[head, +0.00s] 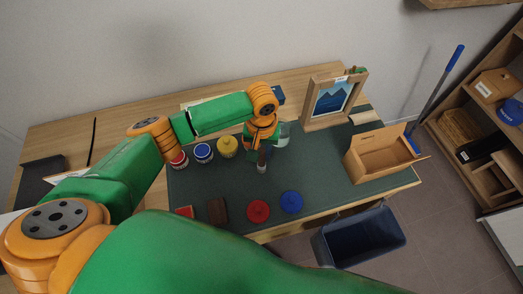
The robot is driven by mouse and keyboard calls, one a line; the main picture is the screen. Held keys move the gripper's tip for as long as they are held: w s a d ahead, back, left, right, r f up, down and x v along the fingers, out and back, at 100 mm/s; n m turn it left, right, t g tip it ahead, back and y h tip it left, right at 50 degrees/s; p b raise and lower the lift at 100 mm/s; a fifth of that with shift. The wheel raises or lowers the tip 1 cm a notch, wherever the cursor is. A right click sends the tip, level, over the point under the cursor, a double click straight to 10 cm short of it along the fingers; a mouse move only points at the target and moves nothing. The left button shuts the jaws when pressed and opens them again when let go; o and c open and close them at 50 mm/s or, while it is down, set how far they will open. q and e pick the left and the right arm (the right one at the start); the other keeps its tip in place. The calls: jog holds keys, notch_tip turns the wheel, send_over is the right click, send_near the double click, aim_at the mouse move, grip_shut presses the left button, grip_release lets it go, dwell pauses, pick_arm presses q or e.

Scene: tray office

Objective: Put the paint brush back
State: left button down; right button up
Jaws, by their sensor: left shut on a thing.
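My left gripper (262,148) is over the dark green mat (235,185), near its middle. It is shut on the paint brush (262,162), a slim piece that shows below the fingers, pointing down. The fingers hide most of the brush, and I cannot tell whether its lower end touches the mat. A clear glass (284,133) stands just right of and behind the gripper, partly hidden by it. My right gripper is out of the picture.
Red (179,161), blue (203,153) and yellow (227,147) paint jars stand left. Red (258,210) and blue (291,202) discs lie at the front beside a brown block (217,211). A framed picture (333,98) and open wooden box (380,155) stand right. A bin (360,238) is below.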

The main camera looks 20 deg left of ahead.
pick_arm(q)
jog(key=c, duration=0.7)
grip_release()
jog(key=shift+o, duration=0.2)
notch_tip(320, 180, up, 12)
jog(key=shift+r, duration=0.15)
